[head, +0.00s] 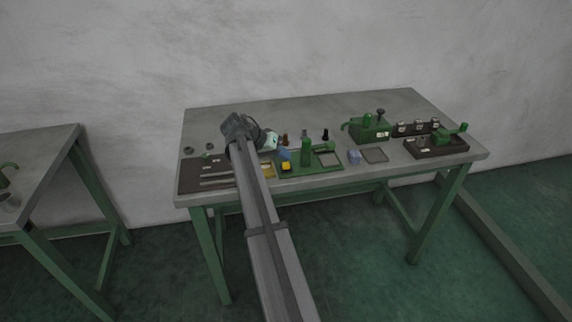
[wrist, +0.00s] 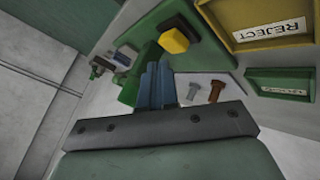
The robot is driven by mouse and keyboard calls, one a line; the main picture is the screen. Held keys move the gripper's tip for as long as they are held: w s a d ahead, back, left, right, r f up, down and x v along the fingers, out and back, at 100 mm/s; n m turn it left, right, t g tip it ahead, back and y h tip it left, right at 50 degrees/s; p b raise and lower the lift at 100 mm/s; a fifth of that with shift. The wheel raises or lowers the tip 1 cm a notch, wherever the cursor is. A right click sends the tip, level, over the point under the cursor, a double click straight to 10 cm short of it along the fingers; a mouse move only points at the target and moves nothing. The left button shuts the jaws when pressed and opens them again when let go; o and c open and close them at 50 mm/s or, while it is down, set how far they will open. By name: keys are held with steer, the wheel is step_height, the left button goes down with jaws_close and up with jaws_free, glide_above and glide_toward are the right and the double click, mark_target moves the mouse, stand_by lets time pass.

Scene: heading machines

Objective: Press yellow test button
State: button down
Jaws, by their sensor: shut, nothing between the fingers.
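The yellow test button (head: 286,167) is a small yellow block on a dark base, on a green board on the bench. In the wrist view the yellow button (wrist: 173,40) lies beyond my fingertips and slightly right of them. My gripper (head: 285,156) shows blue fingers just behind and above the button in the head view. In the wrist view my gripper (wrist: 157,70) has its fingers together, with nothing between them. The fingertips appear apart from the button. The exact height above the board is hard to tell.
A yellow tray marked REJECT (wrist: 275,28) lies right of the button in the wrist view, with a green tray (wrist: 282,82) nearby. Grey (wrist: 193,92) and brown (wrist: 215,91) bolts stand close to my fingers.

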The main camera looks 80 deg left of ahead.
mark_target(283, 164)
steer(key=shift+r, duration=0.1)
steer(key=shift+r, duration=2.4)
